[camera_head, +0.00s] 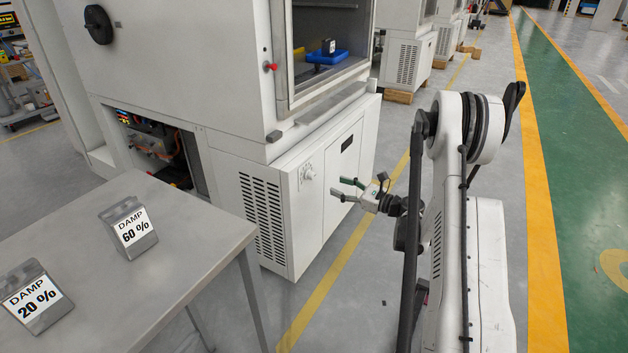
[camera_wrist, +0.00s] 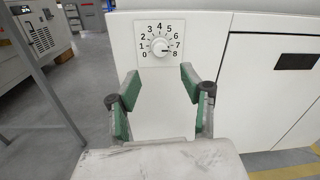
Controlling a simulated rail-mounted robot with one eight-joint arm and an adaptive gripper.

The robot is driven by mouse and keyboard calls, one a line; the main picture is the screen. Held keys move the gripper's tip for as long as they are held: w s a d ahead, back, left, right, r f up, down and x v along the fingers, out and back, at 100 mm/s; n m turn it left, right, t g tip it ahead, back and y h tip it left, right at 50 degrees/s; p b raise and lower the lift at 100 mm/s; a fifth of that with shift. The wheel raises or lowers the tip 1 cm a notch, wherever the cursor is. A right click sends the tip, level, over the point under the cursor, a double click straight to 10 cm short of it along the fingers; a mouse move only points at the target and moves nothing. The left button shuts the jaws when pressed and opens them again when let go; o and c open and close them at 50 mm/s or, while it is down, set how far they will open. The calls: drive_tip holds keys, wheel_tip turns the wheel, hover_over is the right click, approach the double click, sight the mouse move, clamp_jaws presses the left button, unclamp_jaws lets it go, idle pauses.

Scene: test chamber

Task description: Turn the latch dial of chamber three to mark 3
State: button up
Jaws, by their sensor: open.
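The latch dial (camera_wrist: 160,46) is a round light knob on a white plate with marks 0 to 8, set on the white lower front of the chamber. Its dark pointer looks turned to the right, near 7 or 8; it is too small to tell exactly. The dial also shows in the head view (camera_head: 308,174), left of my gripper (camera_head: 338,187). In the wrist view my gripper (camera_wrist: 160,77) has its two green-padded fingers spread wide and empty. The dial lies beyond and above the fingertips, roughly centred between them, with a gap and no contact.
A grey table (camera_head: 185,215) with two damp signs, 60 % (camera_head: 130,228) and 20 % (camera_head: 33,298), stands at the front left. The open chamber above holds a blue tray (camera_head: 326,57). A red knob (camera_head: 270,67) sits beside its opening. The floor (camera_head: 385,255) right of the chamber is mostly clear.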

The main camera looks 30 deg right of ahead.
sight(314, 177)
drive_tip(key=b+x, duration=0.2)
drive_tip(key=x, duration=0.8)
drive_tip(key=shift+w+a+b, duration=0.15)
drive_tip(key=shift+w+b, duration=0.15)
drive_tip(key=shift+w, duration=0.05)
clamp_jaws()
